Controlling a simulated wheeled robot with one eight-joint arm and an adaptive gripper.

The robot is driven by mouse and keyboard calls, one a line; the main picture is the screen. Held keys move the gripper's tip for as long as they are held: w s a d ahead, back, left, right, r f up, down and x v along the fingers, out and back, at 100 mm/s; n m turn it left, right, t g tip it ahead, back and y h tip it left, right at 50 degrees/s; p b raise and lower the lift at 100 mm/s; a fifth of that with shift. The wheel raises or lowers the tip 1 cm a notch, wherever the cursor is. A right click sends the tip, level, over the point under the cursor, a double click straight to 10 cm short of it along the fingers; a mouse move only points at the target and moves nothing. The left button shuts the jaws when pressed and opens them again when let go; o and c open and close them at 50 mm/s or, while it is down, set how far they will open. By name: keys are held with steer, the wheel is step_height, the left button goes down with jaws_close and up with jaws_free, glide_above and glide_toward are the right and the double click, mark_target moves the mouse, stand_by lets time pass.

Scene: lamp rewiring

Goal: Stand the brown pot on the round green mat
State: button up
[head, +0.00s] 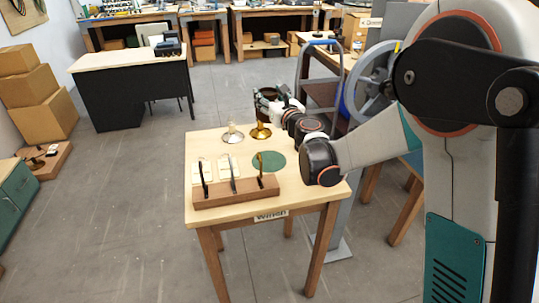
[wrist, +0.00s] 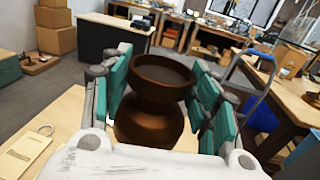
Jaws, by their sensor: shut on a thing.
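The brown pot (wrist: 150,122) is a round-bellied jar with a flared neck and an open mouth. In the wrist view it sits upright between the teal finger pads of my gripper (wrist: 168,92), which is shut on it. In the head view my gripper (head: 267,103) is at the table's back edge, behind the mat, and the pot is mostly hidden by the fingers. The round green mat (head: 269,160) lies flat on the table, right of centre. It looks bare, though a rack upright overlaps its left part in the picture.
A brass stand (head: 260,132) and a pale-topped stand (head: 232,134) are at the table's back, behind the mat. A wooden rack (head: 236,192) with several dark uprights runs along the front, with cream tags (head: 224,165) behind it. A handwheel (head: 370,82) is at right.

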step_height(320, 180, down, 18)
steer(key=b, duration=0.6)
steer(key=shift+f, duration=0.1)
steer(key=shift+d, duration=0.1)
steer(key=o, duration=1.4)
steer(key=shift+s, duration=0.1)
steer(key=p+v, duration=0.1)
steer(key=v, duration=0.9)
steer(key=shift+s+d, duration=0.15)
steer(key=shift+s+d+b, duration=0.25)
steer(key=shift+s+b, duration=0.25)
steer(key=shift+s, duration=0.15)
